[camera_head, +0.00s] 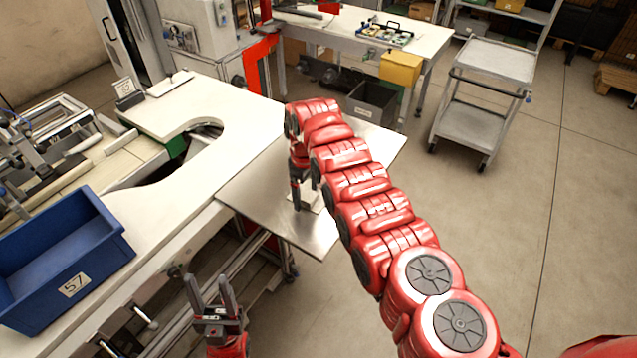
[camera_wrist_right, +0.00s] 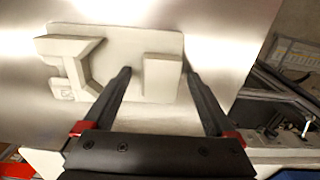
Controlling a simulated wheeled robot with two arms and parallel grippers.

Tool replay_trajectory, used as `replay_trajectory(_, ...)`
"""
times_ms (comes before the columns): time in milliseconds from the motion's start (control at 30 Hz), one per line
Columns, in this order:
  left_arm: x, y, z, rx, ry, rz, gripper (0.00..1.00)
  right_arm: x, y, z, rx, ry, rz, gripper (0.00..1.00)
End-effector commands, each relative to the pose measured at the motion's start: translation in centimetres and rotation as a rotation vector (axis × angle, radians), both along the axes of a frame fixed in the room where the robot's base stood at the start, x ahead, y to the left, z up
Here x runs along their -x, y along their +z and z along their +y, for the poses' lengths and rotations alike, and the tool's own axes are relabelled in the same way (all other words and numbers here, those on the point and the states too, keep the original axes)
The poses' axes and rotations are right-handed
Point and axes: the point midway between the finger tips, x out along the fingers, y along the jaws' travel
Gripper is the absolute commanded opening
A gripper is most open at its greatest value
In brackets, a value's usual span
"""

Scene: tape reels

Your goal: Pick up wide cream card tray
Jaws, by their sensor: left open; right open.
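The wide cream card tray (camera_wrist_right: 121,45) lies on a shiny metal table. It has a flat base, a bracket-shaped upright at its left and a block-like upright at its right. My right gripper (camera_wrist_right: 158,72) is open, with one fingertip on each side of the right upright. I cannot tell whether the fingers touch it. In the head view my right gripper (camera_head: 303,200) points down at the metal table, and only a small part of the tray (camera_head: 314,204) shows beside it. My left gripper (camera_head: 209,281) is open and empty, in front of the white bench.
The metal table (camera_head: 246,197) adjoins a white bench (camera_head: 208,108) with a curved cutout. A blue bin (camera_head: 100,262) labelled 57 stands at the left. A dark bin (camera_head: 371,103), yellow box (camera_head: 400,69) and grey cart (camera_head: 470,115) are behind. The floor at right is clear.

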Motion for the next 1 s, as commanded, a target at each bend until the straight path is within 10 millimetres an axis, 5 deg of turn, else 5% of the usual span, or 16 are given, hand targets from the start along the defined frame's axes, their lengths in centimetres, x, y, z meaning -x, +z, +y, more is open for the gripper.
replay_trajectory(67,0.0,0.0,0.0,0.0,0.0,0.0,0.5,0.0,0.0,0.0,0.0,0.0,0.0,0.85)
replay_trajectory(533,0.0,0.0,0.0,0.0,0.0,0.0,0.5,0.0,0.0,0.0,0.0,-0.001,0.0,0.01)
replay_trajectory(1000,0.0,0.8,0.0,0.0,0.0,0.0,0.5,0.0,1.1,-0.1,0.0,-0.002,0.0,0.0)
